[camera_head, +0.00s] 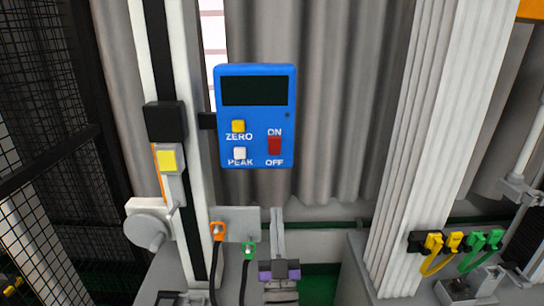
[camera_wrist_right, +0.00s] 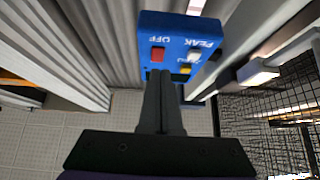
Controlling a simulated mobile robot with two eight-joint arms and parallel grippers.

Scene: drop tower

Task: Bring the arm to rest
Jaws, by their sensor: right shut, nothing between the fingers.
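My right gripper (camera_head: 277,211) points up from the bottom middle of the head view, its two grey fingers together with nothing between them. In the right wrist view the shut fingers (camera_wrist_right: 160,75) reach toward the lower edge of the blue control box (camera_wrist_right: 183,45). In the head view the blue control box (camera_head: 258,112) is above the fingertips, with a visible gap. It has a dark display, a yellow ZERO button, a white PEAK button and a red ON/OFF switch. My left gripper is not in view.
The box is mounted beside a white and black column (camera_head: 160,60). Orange (camera_head: 218,231) and green (camera_head: 249,249) plugs with black cables sit left of my gripper. A ribbed white pillar (camera_head: 430,130), yellow and green plugs (camera_head: 475,240) stand right. Black mesh (camera_head: 45,130) is at left.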

